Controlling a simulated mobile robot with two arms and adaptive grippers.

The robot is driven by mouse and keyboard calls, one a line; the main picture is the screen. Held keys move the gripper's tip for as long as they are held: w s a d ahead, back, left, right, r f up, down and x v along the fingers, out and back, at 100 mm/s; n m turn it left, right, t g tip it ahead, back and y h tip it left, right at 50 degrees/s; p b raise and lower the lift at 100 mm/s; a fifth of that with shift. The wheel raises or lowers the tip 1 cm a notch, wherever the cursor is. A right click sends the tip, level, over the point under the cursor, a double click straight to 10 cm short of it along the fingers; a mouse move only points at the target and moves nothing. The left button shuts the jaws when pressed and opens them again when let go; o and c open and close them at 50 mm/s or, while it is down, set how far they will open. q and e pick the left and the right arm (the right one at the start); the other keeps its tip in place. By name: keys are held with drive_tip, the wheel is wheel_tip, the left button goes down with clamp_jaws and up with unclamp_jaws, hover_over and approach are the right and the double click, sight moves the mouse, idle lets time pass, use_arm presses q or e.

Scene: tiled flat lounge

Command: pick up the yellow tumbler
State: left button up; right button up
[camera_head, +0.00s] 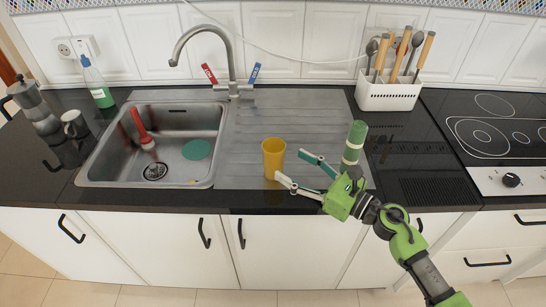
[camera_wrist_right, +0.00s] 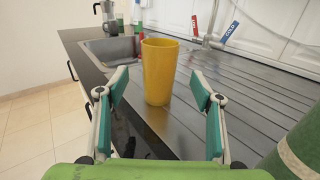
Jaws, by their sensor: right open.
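The yellow tumbler (camera_head: 273,157) stands upright on the ribbed steel drainboard, right of the sink basin. My right gripper (camera_head: 291,166) is open, low over the drainboard just right of the tumbler, its fingers pointing left towards it. In the right wrist view the tumbler (camera_wrist_right: 159,72) shows upright ahead, centred between the two spread fingers (camera_wrist_right: 158,84). It appears slightly beyond the fingertips, and I cannot tell whether either finger touches it. My left gripper is not in view.
A green cylinder with pale bands (camera_head: 354,143) stands close behind my right gripper. The sink basin (camera_head: 107,158) holds a red-handled tool (camera_head: 143,131) and a teal disc (camera_head: 196,149). A white utensil holder (camera_head: 388,96) stands at the back right, beside the hob (camera_head: 495,135).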

sight(283, 160)
drive_tip(key=shift+x, duration=1.1)
drive_tip(key=shift+w+a, duration=0.1)
drive_tip(key=shift+a, duration=0.05)
drive_tip(key=p+x, duration=0.2)
drive_tip(key=x, duration=0.2)
drive_tip(key=shift+a, duration=0.25)
drive_tip(key=shift+w+a+f, duration=0.1)
drive_tip(key=shift+w+a, duration=0.15)
drive_tip(key=shift+d, duration=0.1)
drive_tip(key=shift+c, duration=0.2)
drive_tip(key=c, duration=1.2)
